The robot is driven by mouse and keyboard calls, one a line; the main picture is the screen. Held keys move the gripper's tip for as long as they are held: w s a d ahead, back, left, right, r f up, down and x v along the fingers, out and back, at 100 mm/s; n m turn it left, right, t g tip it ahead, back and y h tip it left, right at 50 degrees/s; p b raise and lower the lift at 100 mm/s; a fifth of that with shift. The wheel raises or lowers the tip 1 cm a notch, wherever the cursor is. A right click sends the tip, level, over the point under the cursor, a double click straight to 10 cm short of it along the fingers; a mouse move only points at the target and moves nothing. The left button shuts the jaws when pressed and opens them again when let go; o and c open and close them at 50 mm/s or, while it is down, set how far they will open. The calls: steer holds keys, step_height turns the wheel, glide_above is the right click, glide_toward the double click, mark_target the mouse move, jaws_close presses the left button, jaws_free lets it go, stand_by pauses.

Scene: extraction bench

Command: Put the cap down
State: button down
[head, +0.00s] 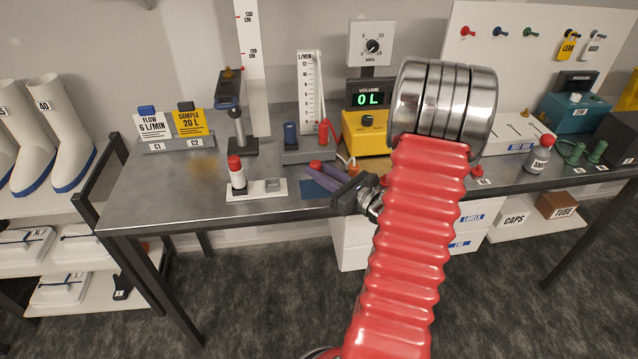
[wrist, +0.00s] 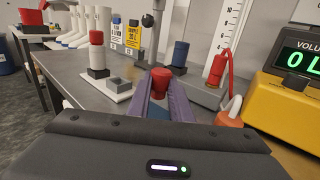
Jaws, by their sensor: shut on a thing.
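A small red cap (head: 316,165) is held between the purple fingers of my gripper (head: 318,172), just above the bench's front part. In the wrist view the cap (wrist: 161,80) sits between the fingertips of my gripper (wrist: 160,90). Whether its underside touches anything is hidden. To its left, a white tray (head: 256,195) carries a white tube with a red top (head: 236,172) and, beside it, a small grey raised spot (head: 273,184) with nothing on it. A dark blue mat (head: 308,188) lies on the bench, partly hidden under my gripper.
Behind the gripper stand a grey base (head: 300,155) with a blue part and a red part, and a yellow volume meter (head: 366,140) reading 0 L. Signs C1 and C2 stand at the back left. The bench's left part (head: 150,190) is clear.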

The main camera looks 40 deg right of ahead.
mark_target(319, 190)
steer(key=shift+f, duration=0.1)
steer(key=shift+f, duration=1.95)
steer(key=shift+f, duration=0.3)
steer(key=c, duration=1.6)
jaws_free()
steer(key=shift+r, duration=0.1)
steer(key=shift+r, duration=0.15)
steer(key=shift+s, duration=0.25)
steer(key=s, duration=1.1)
steer(key=shift+s+d, duration=0.25)
steer(key=shift+d, duration=0.1)
